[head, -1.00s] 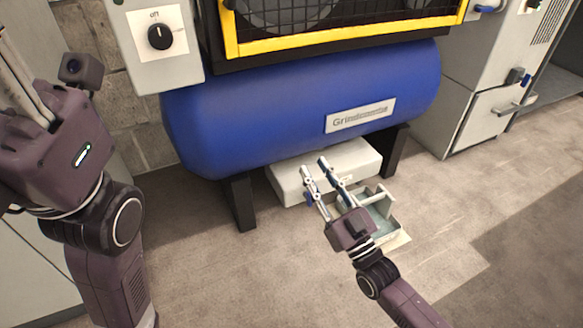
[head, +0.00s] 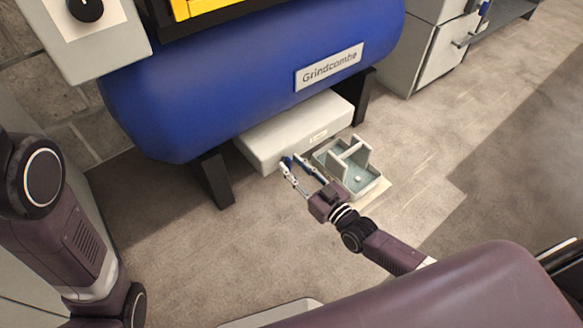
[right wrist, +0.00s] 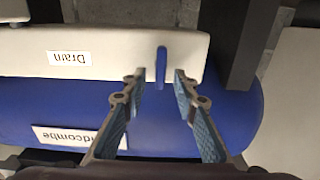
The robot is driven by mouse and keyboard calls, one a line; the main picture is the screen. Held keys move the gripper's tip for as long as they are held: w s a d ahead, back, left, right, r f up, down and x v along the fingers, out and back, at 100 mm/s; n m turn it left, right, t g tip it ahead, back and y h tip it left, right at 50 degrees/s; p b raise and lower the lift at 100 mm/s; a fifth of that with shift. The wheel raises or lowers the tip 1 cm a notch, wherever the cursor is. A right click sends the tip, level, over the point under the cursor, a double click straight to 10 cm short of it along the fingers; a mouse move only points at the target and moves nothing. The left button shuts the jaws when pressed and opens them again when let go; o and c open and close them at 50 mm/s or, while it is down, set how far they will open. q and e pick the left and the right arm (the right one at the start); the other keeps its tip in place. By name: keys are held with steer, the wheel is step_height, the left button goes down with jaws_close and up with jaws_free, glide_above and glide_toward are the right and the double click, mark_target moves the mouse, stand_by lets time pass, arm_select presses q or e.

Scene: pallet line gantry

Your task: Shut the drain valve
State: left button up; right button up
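The drain box (head: 265,150) is a white unit low under the blue tank, with a "Drain" label that shows upside down in the right wrist view (right wrist: 68,58). The valve handle (right wrist: 161,67) is a small blue lever on the box's face, standing vertical in that view. My right gripper (head: 291,162) is close in front of the box. In the right wrist view its open fingers (right wrist: 160,80) are on either side of the lever's line, with a gap visible on both sides. In the head view the fingers largely hide the lever. My left gripper is out of view.
A grey open tote (head: 323,155) with a handle stands on the floor right beside my right gripper. The blue tank (head: 230,80) overhangs the box, with dark legs (head: 214,180) either side. A panel with a black knob (head: 86,8) is at upper left. Floor to the right is clear.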

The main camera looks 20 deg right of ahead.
steer(key=shift+w+a, duration=0.2)
steer(key=shift+w, duration=0.2)
steer(key=shift+c, duration=0.3)
jaws_close()
